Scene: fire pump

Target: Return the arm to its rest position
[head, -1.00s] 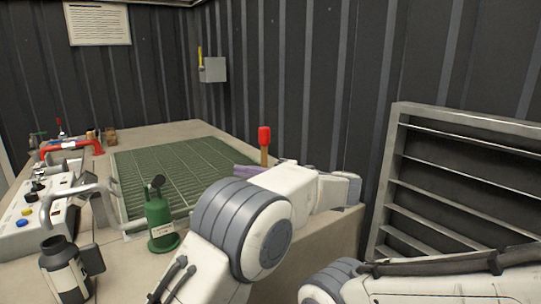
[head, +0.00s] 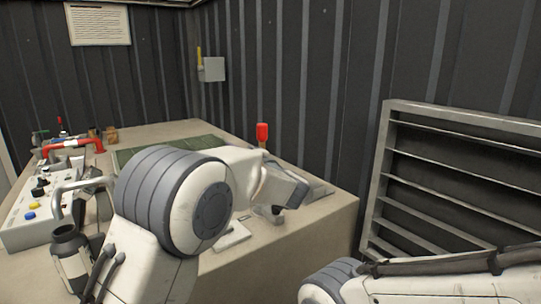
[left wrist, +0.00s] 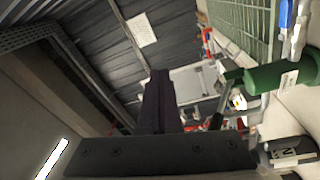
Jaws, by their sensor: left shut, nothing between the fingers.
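My left arm (head: 185,200) rises from the bottom of the head view and bends right over the table's near right part. Its gripper is hard to make out there. In the left wrist view my left gripper (left wrist: 160,80) is shut, its dark fingers together with nothing between them. It is clear of the things around it. My right arm (head: 430,275) lies across the lower right of the head view; its gripper is out of the picture.
The table (head: 310,235) holds a control panel (head: 35,215), a dark bottle (head: 70,262), a red pipe (head: 75,146) and a green grate (head: 135,153). A red-topped tool (head: 262,133) stands behind my arm. A green bottle (left wrist: 285,76) shows in the wrist view. A louvred frame (head: 450,185) stands right.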

